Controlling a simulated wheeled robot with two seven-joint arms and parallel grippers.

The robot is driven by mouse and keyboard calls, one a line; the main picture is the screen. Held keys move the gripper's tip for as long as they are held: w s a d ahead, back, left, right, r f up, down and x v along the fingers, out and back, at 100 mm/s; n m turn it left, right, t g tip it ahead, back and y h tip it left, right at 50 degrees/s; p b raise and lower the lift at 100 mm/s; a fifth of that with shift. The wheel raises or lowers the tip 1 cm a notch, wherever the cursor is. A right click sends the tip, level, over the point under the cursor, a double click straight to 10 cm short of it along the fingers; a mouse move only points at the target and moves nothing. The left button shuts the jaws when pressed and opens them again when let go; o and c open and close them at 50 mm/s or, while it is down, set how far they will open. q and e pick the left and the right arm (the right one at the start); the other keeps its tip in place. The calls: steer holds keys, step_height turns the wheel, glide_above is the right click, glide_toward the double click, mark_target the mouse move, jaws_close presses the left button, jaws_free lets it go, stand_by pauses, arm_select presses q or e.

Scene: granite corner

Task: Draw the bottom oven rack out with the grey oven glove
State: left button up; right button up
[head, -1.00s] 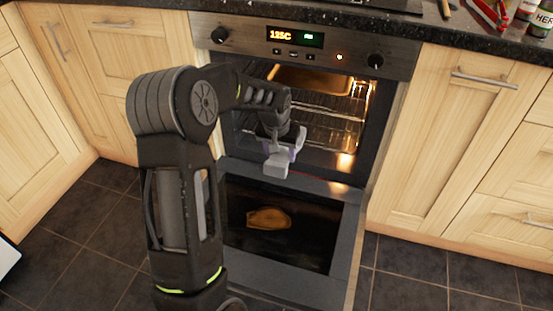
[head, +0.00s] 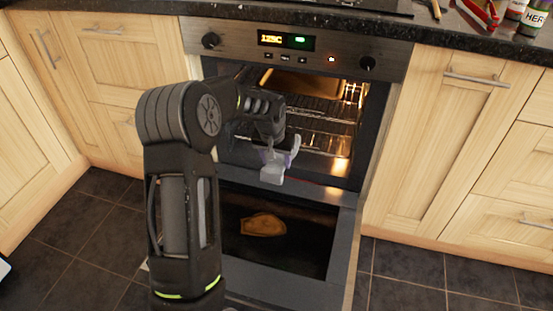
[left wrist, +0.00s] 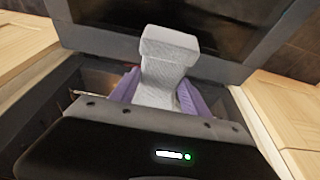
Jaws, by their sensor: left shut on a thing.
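The light grey oven glove (head: 271,175) hangs in my left gripper (head: 279,160), just in front of the open oven cavity and above the lowered door. In the left wrist view the glove (left wrist: 168,65) stands between the purple fingers (left wrist: 160,95), which are shut on it. The bottom oven rack (head: 322,141) is a wire shelf low in the lit cavity, apparently still inside. My gripper and forearm hide its left part, and I cannot tell whether the glove touches it. My right gripper is not in view.
The oven door (head: 290,286) lies open below, with a tan patch, perhaps a reflection, on its glass. A brown tray (head: 305,82) sits higher in the oven. Wooden cabinets (head: 455,140) flank both sides. The dark tiled floor (head: 410,285) is clear at right.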

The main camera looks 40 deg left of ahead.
mark_target(271, 175)
arm_select(q)
steer(key=shift+s+d+b, duration=0.1)
steer(key=shift+s+d, duration=0.2)
steer(key=shift+s, duration=0.6)
steer(key=shift+s+d+b, duration=0.15)
steer(key=shift+s+d, duration=0.2)
steer(key=shift+s, duration=0.6)
steer(key=shift+s+d+b, duration=0.1)
steer(key=shift+s+d, duration=0.2)
steer(key=shift+s, duration=0.6)
steer(key=s+d, duration=0.2)
steer(key=s, duration=0.3)
steer(key=shift+s+b, duration=0.3)
steer(key=shift+s, duration=0.15)
steer(key=shift+s+d+b, duration=0.1)
steer(key=shift+s+d, duration=0.25)
steer(key=shift+s, duration=0.55)
steer(key=shift+s+d+b, duration=0.1)
steer(key=shift+s+d, duration=0.2)
steer(key=shift+s, duration=0.65)
steer(key=shift+s+d+b, duration=0.1)
steer(key=shift+s+d, duration=0.25)
steer(key=shift+s, duration=0.55)
steer(key=shift+s+d, duration=0.35)
steer(key=shift+s, duration=0.6)
steer(key=shift+s+d, duration=0.3)
steer(key=shift+s, duration=0.6)
steer(key=shift+s+d, duration=0.35)
steer(key=shift+s, duration=0.6)
